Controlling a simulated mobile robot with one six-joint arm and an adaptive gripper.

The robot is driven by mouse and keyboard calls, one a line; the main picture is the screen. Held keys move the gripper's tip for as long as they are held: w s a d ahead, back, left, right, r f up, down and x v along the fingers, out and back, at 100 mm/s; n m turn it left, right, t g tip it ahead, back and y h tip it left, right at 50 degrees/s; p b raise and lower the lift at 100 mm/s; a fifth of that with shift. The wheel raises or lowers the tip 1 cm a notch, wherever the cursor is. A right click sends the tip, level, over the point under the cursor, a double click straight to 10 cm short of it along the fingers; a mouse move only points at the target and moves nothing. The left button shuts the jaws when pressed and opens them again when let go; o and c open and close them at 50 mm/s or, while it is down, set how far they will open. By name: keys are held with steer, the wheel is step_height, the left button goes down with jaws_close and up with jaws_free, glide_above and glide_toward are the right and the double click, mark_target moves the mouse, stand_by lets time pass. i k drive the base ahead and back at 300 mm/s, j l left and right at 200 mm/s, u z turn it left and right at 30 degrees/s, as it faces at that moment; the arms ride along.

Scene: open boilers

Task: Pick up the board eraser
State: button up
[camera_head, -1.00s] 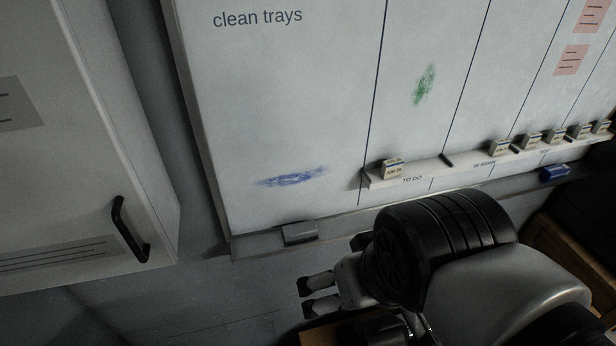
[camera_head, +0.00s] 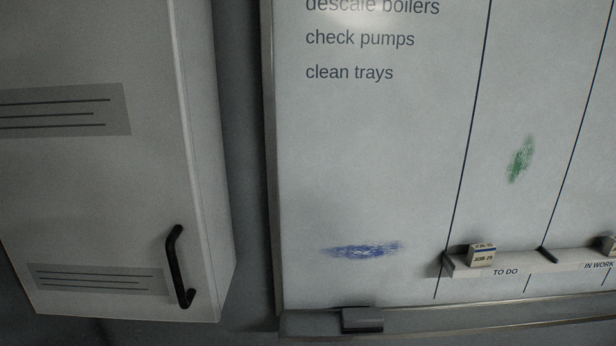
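A small dark grey block (camera_head: 362,320), which looks like the board eraser, sits at the left part of the grey tray (camera_head: 460,322) along the bottom of the whiteboard (camera_head: 390,170). It is near the lower edge of the view. My gripper is not in view in the current frame, so I cannot see where it is relative to the block or whether it is open.
A white cabinet (camera_head: 110,180) with a black handle (camera_head: 177,268) stands left of the board. A ledge (camera_head: 515,264) marked TO DO holds a small labelled block (camera_head: 482,255). Blue (camera_head: 362,250) and green (camera_head: 521,159) smudges mark the board.

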mark_target(363, 318)
steer(key=i+j+z, duration=0.15)
steer(key=j+z, duration=0.25)
steer(key=j, duration=0.15)
steer(key=j+z, duration=0.4)
steer(key=j, duration=0.15)
steer(key=i+j+z, duration=0.15)
steer(key=j+z, duration=0.15)
steer(key=i+j, duration=0.05)
steer(key=j, duration=0.1)
